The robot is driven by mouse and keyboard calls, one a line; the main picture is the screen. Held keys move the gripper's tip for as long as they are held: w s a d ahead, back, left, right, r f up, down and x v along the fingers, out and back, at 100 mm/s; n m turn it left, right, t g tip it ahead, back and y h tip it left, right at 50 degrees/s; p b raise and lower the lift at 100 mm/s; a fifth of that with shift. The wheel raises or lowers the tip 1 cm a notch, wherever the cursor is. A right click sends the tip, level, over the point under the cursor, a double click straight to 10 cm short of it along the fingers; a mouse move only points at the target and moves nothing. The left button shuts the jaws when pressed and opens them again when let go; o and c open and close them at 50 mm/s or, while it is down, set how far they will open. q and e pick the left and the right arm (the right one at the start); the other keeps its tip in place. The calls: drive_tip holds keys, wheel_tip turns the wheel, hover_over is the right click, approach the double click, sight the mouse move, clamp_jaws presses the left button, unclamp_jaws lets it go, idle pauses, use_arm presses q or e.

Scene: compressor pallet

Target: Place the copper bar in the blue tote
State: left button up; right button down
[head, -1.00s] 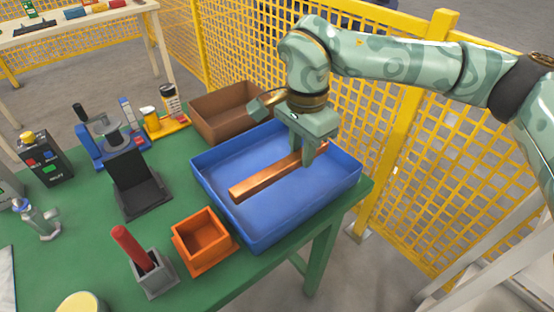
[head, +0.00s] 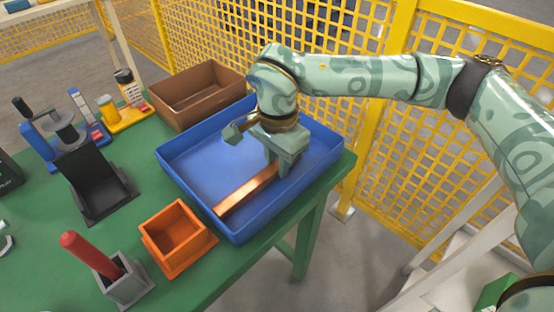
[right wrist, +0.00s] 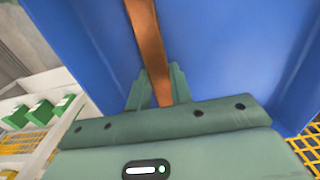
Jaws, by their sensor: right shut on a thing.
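The copper bar (head: 247,190) is a long, flat orange-brown bar. It lies within the walls of the blue tote (head: 178,187), low over its floor; I cannot tell if it touches the floor. My right gripper (head: 276,172) reaches down into the tote and is shut on the bar near one end. In the right wrist view the bar (right wrist: 148,42) runs away from between the two fingers (right wrist: 158,88), with the blue tote (right wrist: 225,45) around it. My left gripper is not in view.
The tote stands at the edge of the green table (head: 125,214). An orange bin (head: 176,236) is in front, a brown box (head: 197,92) behind. A grey holder with a red handle (head: 92,256) and a black stand (head: 93,181) are left. A yellow mesh fence (head: 440,155) stands beyond.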

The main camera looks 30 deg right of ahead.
drive_tip(key=c, duration=1.3)
unclamp_jaws()
drive_tip(key=shift+o, duration=0.2)
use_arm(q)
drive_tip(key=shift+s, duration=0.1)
use_arm(e)
drive_tip(key=shift+r, duration=0.1)
wheel_tip(320, 180, up, 5)
drive_tip(key=shift+r+p, duration=0.1)
drive_tip(key=shift+p, duration=1.1)
use_arm(q)
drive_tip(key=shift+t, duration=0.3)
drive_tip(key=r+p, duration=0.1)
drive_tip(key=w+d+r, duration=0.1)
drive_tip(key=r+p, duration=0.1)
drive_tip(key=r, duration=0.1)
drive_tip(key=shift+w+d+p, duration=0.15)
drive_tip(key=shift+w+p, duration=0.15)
drive_tip(key=shift+p, duration=0.05)
use_arm(e)
wheel_tip(320, 180, up, 7)
